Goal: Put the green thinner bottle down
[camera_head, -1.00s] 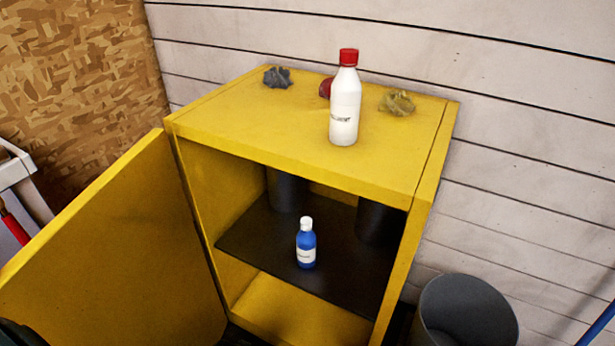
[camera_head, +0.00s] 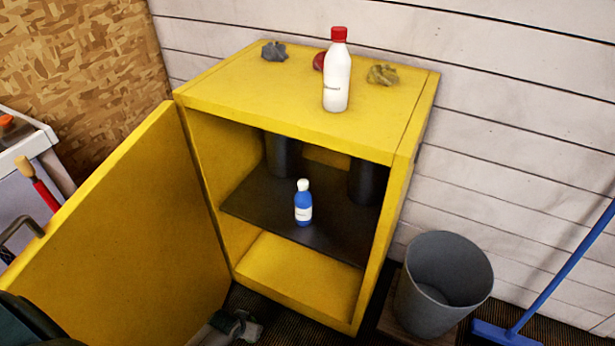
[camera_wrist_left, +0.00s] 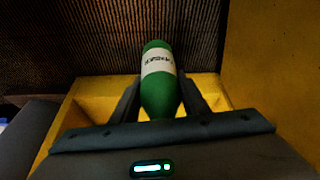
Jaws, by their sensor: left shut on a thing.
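The green bottle (camera_wrist_left: 158,88) shows in the left wrist view. It has a white label with dark lettering. My left gripper (camera_wrist_left: 160,84) is shut on it, with one dark finger on each side. A yellow cabinet edge (camera_wrist_left: 95,95) and a dark ribbed surface lie beyond the bottle. I cannot tell whether the bottle touches anything below. The bottle is not visible in the head view. My right gripper cannot be made out.
The yellow cabinet (camera_head: 300,112) stands with its door (camera_head: 130,240) open. A white bottle with red cap (camera_head: 337,80) stands on top. A blue bottle (camera_head: 303,206) stands on the dark shelf (camera_head: 260,218). A grey bin (camera_head: 440,285) and blue broom (camera_head: 560,275) are right.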

